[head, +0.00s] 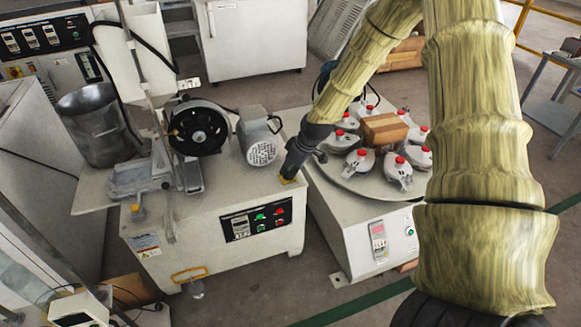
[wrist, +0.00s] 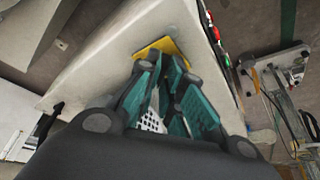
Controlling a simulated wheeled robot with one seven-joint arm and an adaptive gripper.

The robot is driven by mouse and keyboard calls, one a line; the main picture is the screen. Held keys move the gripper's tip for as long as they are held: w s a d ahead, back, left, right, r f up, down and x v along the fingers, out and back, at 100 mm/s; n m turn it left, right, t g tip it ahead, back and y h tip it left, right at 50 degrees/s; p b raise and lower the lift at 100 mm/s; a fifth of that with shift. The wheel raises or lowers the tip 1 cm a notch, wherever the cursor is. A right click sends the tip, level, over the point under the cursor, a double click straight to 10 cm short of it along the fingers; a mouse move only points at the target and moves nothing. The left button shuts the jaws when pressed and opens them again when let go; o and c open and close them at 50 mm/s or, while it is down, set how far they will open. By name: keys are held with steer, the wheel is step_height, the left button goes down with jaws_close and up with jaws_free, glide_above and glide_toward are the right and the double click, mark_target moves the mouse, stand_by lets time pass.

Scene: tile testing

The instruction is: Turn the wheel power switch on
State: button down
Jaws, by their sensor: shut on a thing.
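A white machine (head: 205,215) carries a black wheel (head: 198,127) and a grey motor (head: 261,138) on its top. A yellow plate (head: 288,180) lies at the top's right front corner and also shows in the wrist view (wrist: 160,46). My gripper (head: 291,174) points down onto this plate. In the wrist view, its teal fingers (wrist: 165,75) are close together at the plate, shut on a small part there, which I take to be the wheel power switch. The fingers hide that part, so I cannot tell its position.
A control panel (head: 257,220) with red and green buttons is on the machine's front. To the right, a round table (head: 352,188) bears several red-topped units and a cardboard box (head: 384,129). A metal bucket (head: 98,125) stands at the left.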

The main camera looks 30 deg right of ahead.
steer(key=m+p, duration=0.1)
steer(key=m+h+p, duration=0.1)
steer(key=p, duration=0.1)
steer(key=m+p, duration=0.1)
steer(key=m, duration=0.1)
steer(key=shift+a+r+h+p, duration=0.15)
steer(key=shift+r+h+p, duration=0.15)
steer(key=shift+p, duration=0.1)
steer(key=m+h+p, duration=0.1)
steer(key=m+p, duration=0.3)
steer(key=shift+a+m+h, duration=0.15)
steer(key=shift+m+h, duration=0.25)
steer(key=m+p, duration=0.2)
steer(key=m+h+p, duration=0.1)
steer(key=m+p, duration=0.1)
steer(key=m, duration=0.1)
steer(key=shift+w+a+g+h+p, duration=0.2)
steer(key=shift+g+h+p, duration=0.1)
steer(key=shift+g, duration=0.1)
steer(key=shift+f+m+g+h+p, duration=0.15)
steer(key=shift+m+g+h+p, duration=0.15)
steer(key=shift+m+p, duration=0.75)
steer(key=shift+m, duration=0.55)
steer(key=c, duration=1.6)
jaws_free()
steer(key=shift+f, duration=0.1)
steer(key=shift+o, duration=0.2)
steer(key=v, duration=1.2)
steer(key=shift+w, duration=0.15)
